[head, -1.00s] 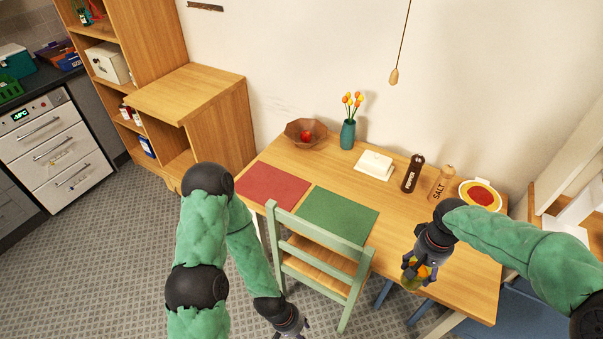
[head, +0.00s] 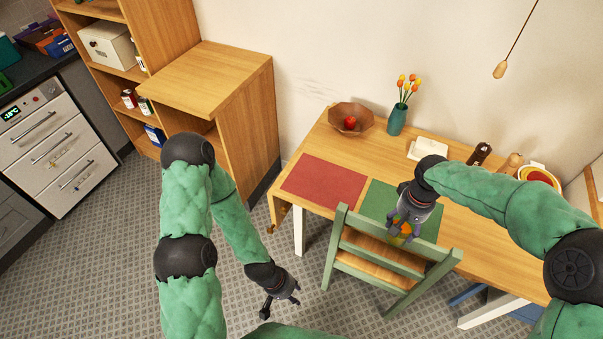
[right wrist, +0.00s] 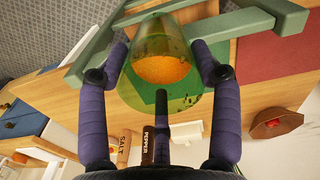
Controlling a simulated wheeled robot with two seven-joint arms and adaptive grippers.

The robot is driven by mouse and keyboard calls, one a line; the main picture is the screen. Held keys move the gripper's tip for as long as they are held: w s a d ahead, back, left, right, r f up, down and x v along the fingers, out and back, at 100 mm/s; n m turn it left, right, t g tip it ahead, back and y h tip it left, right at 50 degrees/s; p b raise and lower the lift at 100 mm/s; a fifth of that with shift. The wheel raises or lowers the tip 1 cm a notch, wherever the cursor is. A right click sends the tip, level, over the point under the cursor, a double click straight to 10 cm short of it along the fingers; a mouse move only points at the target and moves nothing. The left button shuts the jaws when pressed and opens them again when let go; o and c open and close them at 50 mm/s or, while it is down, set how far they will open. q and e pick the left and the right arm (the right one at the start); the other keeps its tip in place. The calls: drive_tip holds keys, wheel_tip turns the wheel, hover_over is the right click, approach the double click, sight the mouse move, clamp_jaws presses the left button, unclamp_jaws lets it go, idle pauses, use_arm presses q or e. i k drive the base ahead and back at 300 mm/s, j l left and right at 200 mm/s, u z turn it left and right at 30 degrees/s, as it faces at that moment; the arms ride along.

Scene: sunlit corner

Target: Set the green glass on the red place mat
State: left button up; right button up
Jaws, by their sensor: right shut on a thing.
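My right gripper (head: 408,219) is shut on the green glass (head: 400,238), a see-through green tumbler with something orange inside. In the right wrist view the glass (right wrist: 165,62) sits between the two fingers. In the head view it is above the green chair and the near edge of the green mat; its height cannot be judged exactly. The red place mat (head: 323,183) lies bare and flat on the table, left of the glass; it also shows in the right wrist view (right wrist: 285,50). My left gripper (head: 283,301) is open and empty over the floor.
The green chair (head: 345,258) stands at the table's front edge. A green mat (head: 376,199) lies right of the red one. Behind are a bowl (head: 341,121) with a red fruit, a teal vase (head: 397,120), a butter dish (head: 428,148) and pepper mill (head: 480,154).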

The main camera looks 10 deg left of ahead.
sight(325, 182)
drive_tip(key=i+j, duration=0.1)
drive_tip(key=j, duration=0.2)
drive_tip(key=i+j, duration=0.1)
drive_tip(key=j, duration=0.25)
drive_tip(key=i+j, duration=0.1)
drive_tip(key=j, duration=0.2)
drive_tip(key=i+j, duration=0.2)
drive_tip(key=i, duration=0.15)
drive_tip(key=i+j, duration=0.15)
drive_tip(key=i, duration=0.25)
